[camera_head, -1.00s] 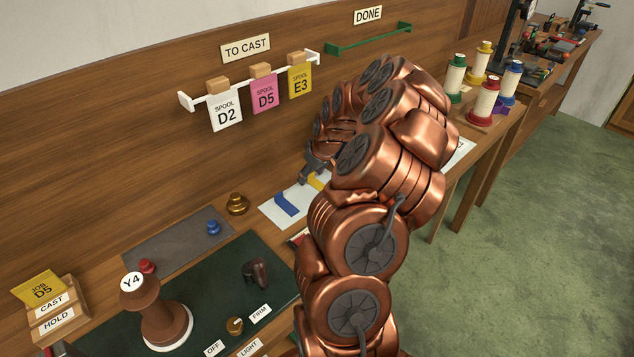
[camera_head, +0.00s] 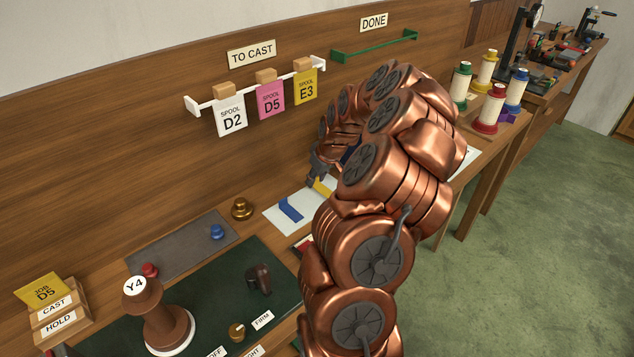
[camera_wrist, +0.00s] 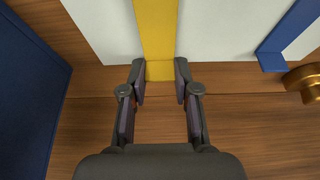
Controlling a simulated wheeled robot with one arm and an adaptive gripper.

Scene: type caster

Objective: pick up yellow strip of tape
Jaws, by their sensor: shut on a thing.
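The yellow strip of tape (camera_wrist: 157,32) runs down from the top middle of the wrist view, over a white sheet (camera_wrist: 220,35), with its near end past the sheet's edge. My gripper (camera_wrist: 160,80) has one fingertip on each side of that near end and is shut on it. In the head view a small part of the yellow strip (camera_head: 323,187) shows just below my gripper (camera_head: 316,176). My arm hides the rest. I cannot tell whether the strip is clear of the sheet.
A blue strip (camera_head: 291,210) lies on the same sheet, left of the yellow one. A brass knob (camera_head: 242,208) stands left of the sheet. Hanging cards (camera_head: 271,99) are on a rail behind. Thread spools (camera_head: 489,108) stand at the right.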

